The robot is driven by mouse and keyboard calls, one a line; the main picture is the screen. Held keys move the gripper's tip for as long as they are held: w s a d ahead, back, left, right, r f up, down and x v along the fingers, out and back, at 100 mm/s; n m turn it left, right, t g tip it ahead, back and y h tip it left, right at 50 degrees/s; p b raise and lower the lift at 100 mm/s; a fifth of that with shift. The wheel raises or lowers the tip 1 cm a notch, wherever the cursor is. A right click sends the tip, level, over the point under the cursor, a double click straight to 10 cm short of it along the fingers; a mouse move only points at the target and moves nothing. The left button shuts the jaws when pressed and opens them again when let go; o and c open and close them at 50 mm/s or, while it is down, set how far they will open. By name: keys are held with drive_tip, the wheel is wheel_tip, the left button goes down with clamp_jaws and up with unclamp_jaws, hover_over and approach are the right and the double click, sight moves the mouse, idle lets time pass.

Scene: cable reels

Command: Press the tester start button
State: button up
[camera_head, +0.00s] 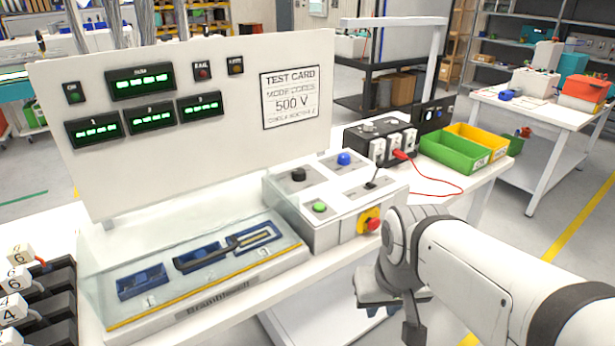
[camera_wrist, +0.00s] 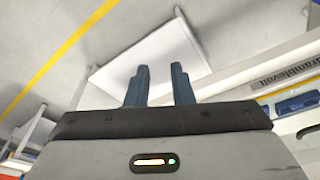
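The tester's white control box (camera_head: 345,195) stands on the bench right of the glass-covered tray. Its top carries a green button (camera_head: 320,207), a black knob (camera_head: 298,174), a blue button (camera_head: 344,159) and a black toggle lever (camera_head: 371,181). A red mushroom button (camera_head: 372,225) on yellow is on its front face. No start label is readable. My gripper (camera_head: 400,310) is in front of and below the box's right end, apart from it and partly hidden by my arm. In the wrist view my gripper (camera_wrist: 160,85) has its two fingers apart with nothing between them.
The clear cover (camera_head: 110,255) encloses a tray with blue holders. An upright panel (camera_head: 225,125) with green displays and a "500 V" test card stands behind. A black socket box (camera_head: 380,140) with a red lead and green and yellow bins (camera_head: 455,150) are at right. Numbered blocks stand lower left.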

clamp_jaws()
idle(1.4)
